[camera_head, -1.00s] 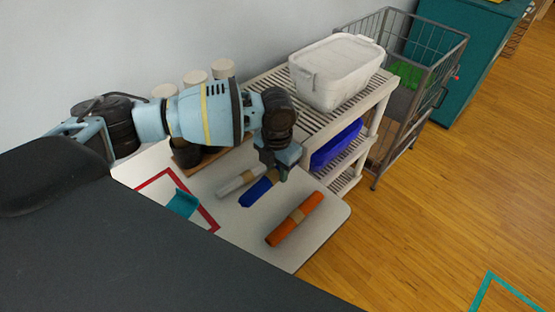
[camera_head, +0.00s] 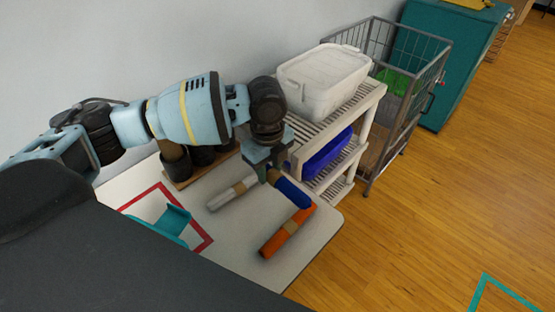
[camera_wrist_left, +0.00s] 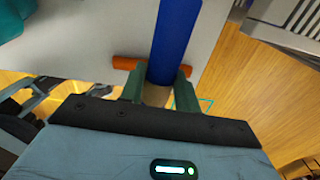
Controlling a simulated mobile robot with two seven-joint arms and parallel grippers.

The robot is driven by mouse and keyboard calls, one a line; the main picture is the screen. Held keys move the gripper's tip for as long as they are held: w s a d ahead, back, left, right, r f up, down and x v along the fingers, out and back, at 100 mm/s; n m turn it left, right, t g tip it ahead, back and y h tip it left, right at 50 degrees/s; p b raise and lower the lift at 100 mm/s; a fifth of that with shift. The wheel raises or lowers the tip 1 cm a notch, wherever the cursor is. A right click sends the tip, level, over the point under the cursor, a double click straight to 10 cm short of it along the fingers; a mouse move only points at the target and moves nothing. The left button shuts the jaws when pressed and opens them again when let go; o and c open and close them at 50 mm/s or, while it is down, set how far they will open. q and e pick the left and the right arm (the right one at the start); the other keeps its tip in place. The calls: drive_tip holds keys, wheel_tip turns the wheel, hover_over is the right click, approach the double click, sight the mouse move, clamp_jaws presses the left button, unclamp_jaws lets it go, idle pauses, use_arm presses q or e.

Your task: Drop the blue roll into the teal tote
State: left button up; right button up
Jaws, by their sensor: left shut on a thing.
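The blue roll (camera_head: 293,192) is in my left gripper (camera_head: 268,174), held above the table. In the left wrist view the blue roll (camera_wrist_left: 175,40) sticks out from between the two fingers (camera_wrist_left: 158,92), which close on its tan band. The teal tote (camera_head: 172,222) is at the left of the table inside a red outline. Its lower part is hidden behind a dark surface in front, and a teal corner shows in the left wrist view (camera_wrist_left: 12,18). My gripper is right of the tote and apart from it. My right gripper is not in view.
An orange roll (camera_head: 287,232) and a white roll (camera_head: 232,192) lie on the white table (camera_head: 245,240). Dark cups stand on a wooden tray (camera_head: 205,172) behind. A slatted shelf (camera_head: 345,120) with a white bin (camera_head: 325,78) and a blue bin stands right, beside a wire cart (camera_head: 400,120).

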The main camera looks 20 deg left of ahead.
sight(269, 173)
use_arm(q)
drive_tip(key=n, duration=0.2)
drive_tip(key=r+n, duration=0.2)
drive_tip(key=n, duration=0.1)
drive_tip(key=shift+s+n, duration=0.2)
drive_tip(key=shift+n, duration=0.1)
drive_tip(key=n, duration=0.2)
drive_tip(key=r+n, duration=0.2)
drive_tip(key=n, duration=0.1)
drive_tip(key=shift+s+d+n, duration=0.1)
drive_tip(key=shift+s+n, duration=0.15)
drive_tip(key=shift+n, duration=0.05)
drive_tip(key=n, duration=0.2)
drive_tip(key=r+n, duration=0.1)
drive_tip(key=n, duration=0.2)
drive_tip(key=shift+s+r+n, duration=0.3)
drive_tip(key=shift+r, duration=0.05)
drive_tip(key=n, duration=0.2)
drive_tip(key=r+n, duration=0.1)
drive_tip(key=n, duration=0.2)
drive_tip(key=shift+s+r+n, duration=0.3)
drive_tip(key=shift+r, duration=0.1)
